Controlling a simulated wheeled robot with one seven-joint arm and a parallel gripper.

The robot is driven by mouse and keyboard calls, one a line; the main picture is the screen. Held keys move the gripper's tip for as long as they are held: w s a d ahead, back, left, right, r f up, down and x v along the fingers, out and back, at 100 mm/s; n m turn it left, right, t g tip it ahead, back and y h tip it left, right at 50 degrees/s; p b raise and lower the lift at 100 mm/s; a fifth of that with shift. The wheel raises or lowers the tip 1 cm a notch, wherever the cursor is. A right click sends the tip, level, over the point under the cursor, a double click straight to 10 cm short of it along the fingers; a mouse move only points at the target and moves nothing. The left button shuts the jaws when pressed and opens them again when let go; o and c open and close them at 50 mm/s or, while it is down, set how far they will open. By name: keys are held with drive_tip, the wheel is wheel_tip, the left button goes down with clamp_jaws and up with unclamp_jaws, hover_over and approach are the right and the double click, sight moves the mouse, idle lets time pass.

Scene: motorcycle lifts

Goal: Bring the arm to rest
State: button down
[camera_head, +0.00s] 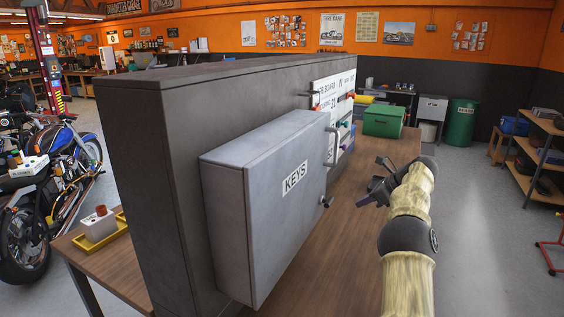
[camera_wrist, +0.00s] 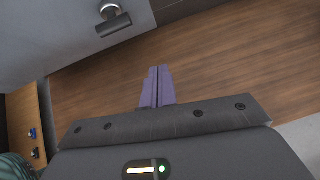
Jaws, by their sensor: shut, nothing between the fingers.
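My arm comes in at the right of the head view, pale gold with dark joints. My gripper (camera_head: 368,199) is over the wooden table, to the right of the grey key cabinet (camera_head: 225,205) and apart from it. In the wrist view my gripper (camera_wrist: 157,72) shows two purple fingers closed together with nothing between them. Below the fingers in that view is the wooden table top (camera_wrist: 230,65). The cabinet's grey face (camera_wrist: 50,35) with a dark handle (camera_wrist: 113,20) fills the upper left of the wrist view.
The cabinet is mounted on a tall dark panel (camera_head: 150,160) standing on the table. A green box (camera_head: 384,121) sits on the table's far end. A shelf (camera_head: 535,160) stands at the right. Open grey floor (camera_head: 480,240) lies right of my arm. A blue motorcycle (camera_head: 65,155) is at the left.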

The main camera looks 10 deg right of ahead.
wheel_tip(320, 180, up, 11)
drive_tip(key=w+a+m+t+h, duration=0.1)
drive_tip(key=m+t+h, duration=0.1)
drive_tip(key=m+t, duration=0.5)
drive_tip(key=w+a+m+t+h, duration=0.1)
drive_tip(key=w+m+t+h, duration=0.15)
drive_tip(key=m, duration=0.85)
drive_tip(key=s+a+f+m+g, duration=0.4)
drive_tip(key=s+m, duration=0.5)
drive_tip(key=s, duration=0.5)
drive_tip(key=s+a+f+m+g+h, duration=0.1)
drive_tip(key=s+a+f+m+g, duration=0.3)
drive_tip(key=s+a+f+m, duration=0.4)
drive_tip(key=s+a+f+m+g+h, duration=0.1)
drive_tip(key=s+a+f+m+g, duration=0.4)
drive_tip(key=s, duration=1.5)
wheel_tip(320, 180, down, 4)
drive_tip(key=a+m, duration=0.1)
drive_tip(key=m, duration=0.4)
drive_tip(key=shift+a+f+m, duration=0.25)
drive_tip(key=shift+m, duration=0.05)
drive_tip(key=shift+w+h, duration=0.1)
drive_tip(key=shift+h, duration=0.15)
